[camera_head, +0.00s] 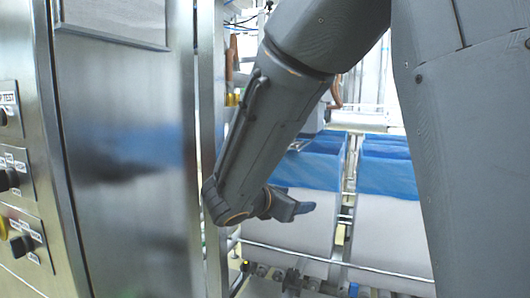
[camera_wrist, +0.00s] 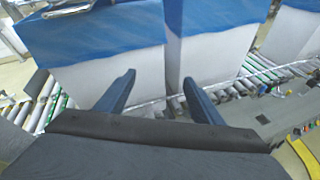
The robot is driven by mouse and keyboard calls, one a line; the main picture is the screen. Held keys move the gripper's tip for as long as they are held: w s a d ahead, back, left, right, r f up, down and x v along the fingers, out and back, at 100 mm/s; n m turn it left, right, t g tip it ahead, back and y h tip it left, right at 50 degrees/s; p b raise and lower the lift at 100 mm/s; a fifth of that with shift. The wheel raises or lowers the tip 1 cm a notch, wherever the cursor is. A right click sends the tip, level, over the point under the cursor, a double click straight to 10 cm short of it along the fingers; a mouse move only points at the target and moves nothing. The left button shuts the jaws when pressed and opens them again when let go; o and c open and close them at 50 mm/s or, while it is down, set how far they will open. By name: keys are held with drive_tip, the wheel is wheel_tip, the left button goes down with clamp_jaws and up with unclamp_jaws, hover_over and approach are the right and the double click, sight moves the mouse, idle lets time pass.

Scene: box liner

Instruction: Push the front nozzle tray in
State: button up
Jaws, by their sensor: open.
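My gripper (camera_head: 303,208) is in the middle of the head view, below my forearm, in front of a white box with a blue liner. In the wrist view my gripper (camera_wrist: 158,77) has its two dark blue fingers spread apart with nothing between them. Beyond the fingers stand two white boxes with blue liners side by side. I cannot clearly make out the front nozzle tray in either view; my arm covers much of the middle of the head view.
The left lined box (camera_head: 300,218) and the right lined box (camera_head: 388,225) stand close together. A roller conveyor (camera_wrist: 42,105) runs beneath the boxes. A steel cabinet (camera_head: 120,130) with black knobs fills the left of the head view, close beside my arm.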

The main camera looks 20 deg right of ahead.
drive_tip(key=w+a+r+n+t, duration=0.5)
drive_tip(key=w+a+r+t, duration=0.1)
drive_tip(key=a+r, duration=0.25)
drive_tip(key=shift+n+y, duration=0.3)
drive_tip(key=shift+d+r+p+x, duration=0.15)
drive_tip(key=shift+p+x, duration=0.55)
drive_tip(key=shift+x, duration=1.6)
drive_tip(key=shift+d+r+p+x, duration=0.1)
drive_tip(key=shift+p+x, duration=0.55)
drive_tip(key=shift+x, duration=1.65)
drive_tip(key=shift+s, duration=0.2)
